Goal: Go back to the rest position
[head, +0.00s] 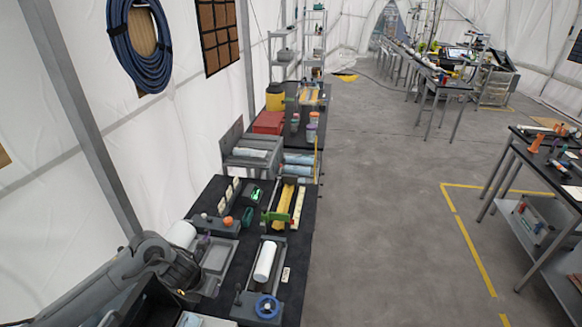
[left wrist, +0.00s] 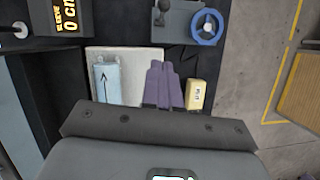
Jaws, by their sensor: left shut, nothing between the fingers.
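My left arm (head: 125,270) comes in from the lower left in the head view, over the near end of the dark bench (head: 298,190). I cannot make out its fingertips there. In the left wrist view my left gripper (left wrist: 162,66) shows its purple fingers closed together and empty. Behind the fingers are a white pad (left wrist: 133,60) with a light blue pouch (left wrist: 108,82) marked with an arrow, and a small cream labelled block (left wrist: 196,94). The fingers overlap the pad in the picture; I cannot tell their height above it. My right gripper is in neither view.
A fixture with a blue handwheel (head: 267,307) and a white roll (head: 265,261) stands on the bench near my left arm. A yellow-and-green fixture (head: 284,200) stands farther back. A black display (left wrist: 70,17) reads a sleeve length. The floor (head: 380,200) right of the bench is clear.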

